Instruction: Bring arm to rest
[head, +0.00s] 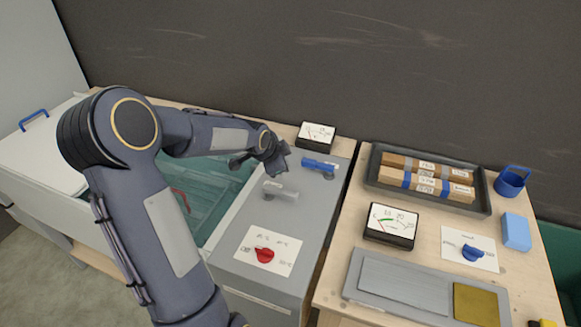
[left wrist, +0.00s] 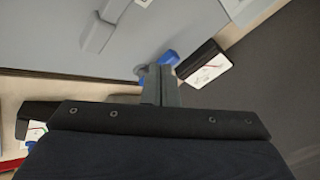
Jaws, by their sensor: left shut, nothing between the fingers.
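My left arm comes in from the left in the head view and reaches over the sink unit. Its gripper (head: 279,160) is above the grey counter, close to a blue-handled tap (head: 318,165). In the left wrist view the two fingers of my left gripper (left wrist: 160,85) are together with nothing between them. Behind the fingertips the blue handle (left wrist: 171,57) is partly hidden. I cannot tell whether the fingers touch it. My right gripper is not in view.
A grey lever (head: 280,190) and a red knob (head: 264,255) sit on the counter. Dials (head: 316,133) (head: 391,224), a tray of wrapped bars (head: 478,204), a blue knob (head: 472,253), a blue mug (head: 511,181) and a blue block (head: 516,232) stand rightward. A teal basin (head: 213,185) lies below my arm.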

